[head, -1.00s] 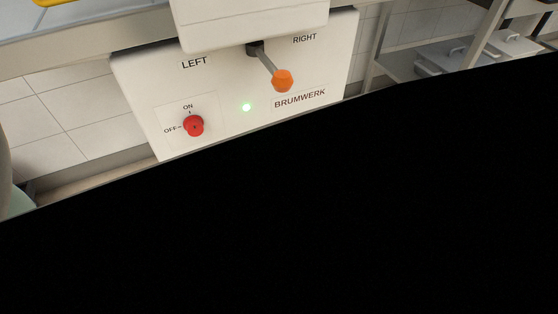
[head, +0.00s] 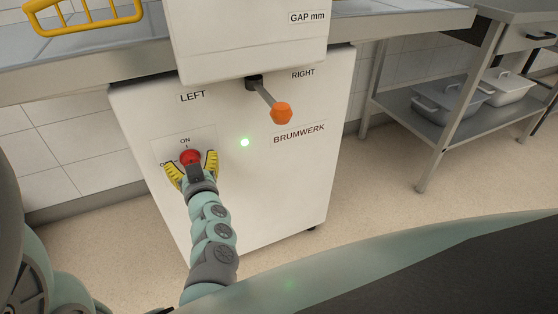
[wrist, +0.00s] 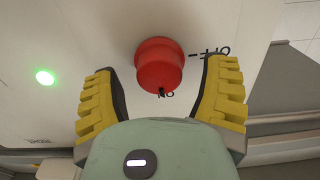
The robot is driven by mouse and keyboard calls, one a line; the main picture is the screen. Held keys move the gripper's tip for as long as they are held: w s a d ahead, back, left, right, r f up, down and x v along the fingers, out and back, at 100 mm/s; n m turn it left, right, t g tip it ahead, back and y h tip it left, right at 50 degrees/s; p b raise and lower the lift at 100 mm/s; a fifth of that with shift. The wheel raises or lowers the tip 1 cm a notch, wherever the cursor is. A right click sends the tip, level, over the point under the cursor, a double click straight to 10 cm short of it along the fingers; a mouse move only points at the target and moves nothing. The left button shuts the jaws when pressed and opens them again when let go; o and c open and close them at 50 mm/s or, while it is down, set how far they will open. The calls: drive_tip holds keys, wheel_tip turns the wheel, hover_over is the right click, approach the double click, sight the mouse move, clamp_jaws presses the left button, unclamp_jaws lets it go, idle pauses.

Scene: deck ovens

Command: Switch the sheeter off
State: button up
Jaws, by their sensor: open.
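The sheeter (head: 270,190) is a white cabinet marked BRUMWERK. Its red rotary switch (head: 190,156) sits on the front at the left, by the ON and OFF marks. In the wrist view the red knob (wrist: 160,65) has a dark pointer mark at the ON label. A green lamp (head: 245,142) is lit; it also glows in the wrist view (wrist: 45,77). My gripper (head: 191,166) is open, with its yellow fingers on either side of the knob. In the wrist view the fingers (wrist: 162,88) stand apart from the knob, with gaps on both sides.
An orange-tipped lever (head: 280,112) sticks out right of the switch, between LEFT and RIGHT labels. A yellow guard (head: 85,15) is at the upper left. A steel shelf table (head: 460,105) with lidded pans stands at the right. The floor between is clear.

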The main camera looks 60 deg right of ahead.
drive_tip(key=shift+w+d, duration=0.15)
drive_tip(key=shift+w, duration=0.25)
drive_tip(key=shift+c, duration=0.3)
drive_tip(key=shift+s+f, duration=0.1)
drive_tip(key=c, duration=1.1)
drive_tip(key=shift+c, duration=0.2)
